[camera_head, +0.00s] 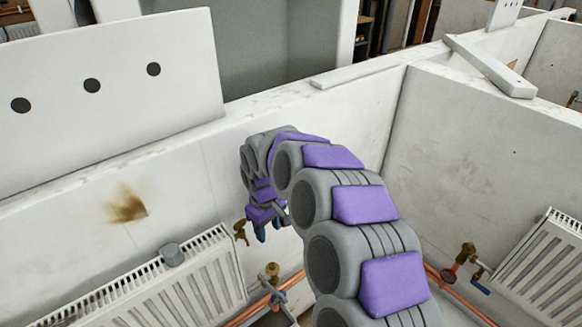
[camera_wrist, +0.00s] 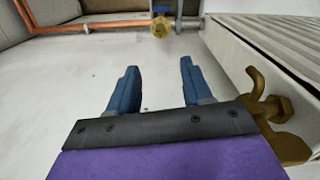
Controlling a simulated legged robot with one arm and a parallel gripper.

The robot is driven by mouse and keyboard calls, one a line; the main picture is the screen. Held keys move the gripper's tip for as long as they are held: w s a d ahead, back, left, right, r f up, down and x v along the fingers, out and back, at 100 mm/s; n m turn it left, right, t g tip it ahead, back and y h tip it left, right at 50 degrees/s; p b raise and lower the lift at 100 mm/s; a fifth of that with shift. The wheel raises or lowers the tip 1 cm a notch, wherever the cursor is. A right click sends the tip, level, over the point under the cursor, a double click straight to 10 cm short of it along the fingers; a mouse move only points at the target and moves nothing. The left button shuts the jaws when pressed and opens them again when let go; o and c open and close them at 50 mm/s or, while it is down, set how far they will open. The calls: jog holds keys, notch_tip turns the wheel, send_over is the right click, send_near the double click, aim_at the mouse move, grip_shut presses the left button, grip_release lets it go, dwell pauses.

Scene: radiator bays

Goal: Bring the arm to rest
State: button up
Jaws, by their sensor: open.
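My gripper (camera_wrist: 155,88) is open, with two blue fingers apart and nothing between them in the wrist view. In the head view my gripper (camera_head: 268,232) hangs low in front of the white wall, its fingers pointing down, right of the left radiator. My arm, grey with purple pads, curves from the bottom right of the head view up and over to it. A brass valve fitting (camera_wrist: 283,118) is close to the gripper's right side in the wrist view; I cannot tell whether they touch.
A white radiator (camera_head: 165,288) with a grey cap (camera_head: 172,255) on top stands left. Another radiator (camera_head: 545,265) is at right. Copper pipes (camera_head: 262,305) and a brass valve (camera_head: 272,270) sit below my gripper. A partition wall (camera_head: 470,170) stands right of my arm.

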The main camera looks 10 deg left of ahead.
jog(key=s+d+r+m, duration=0.2)
jog(key=s+d+r, duration=0.25)
jog(key=d, duration=0.25)
jog(key=s+d+r+m+g, duration=0.1)
jog(key=s+d+r, duration=0.2)
jog(key=s+d, duration=0.25)
jog(key=s+d+r+m, duration=0.25)
jog(key=s+d, duration=0.25)
jog(key=d, duration=0.3)
jog(key=s+d+m, duration=0.3)
jog(key=s+d, duration=0.2)
jog(key=s, duration=0.4)
jog(key=s+d+m+g, duration=0.1)
jog(key=s+d+m, duration=0.2)
jog(key=s, duration=0.6)
jog(key=shift+s+d+f, duration=0.2)
jog(key=shift+d, duration=0.9)
jog(key=shift+c, duration=0.7)
jog(key=shift+a, duration=0.1)
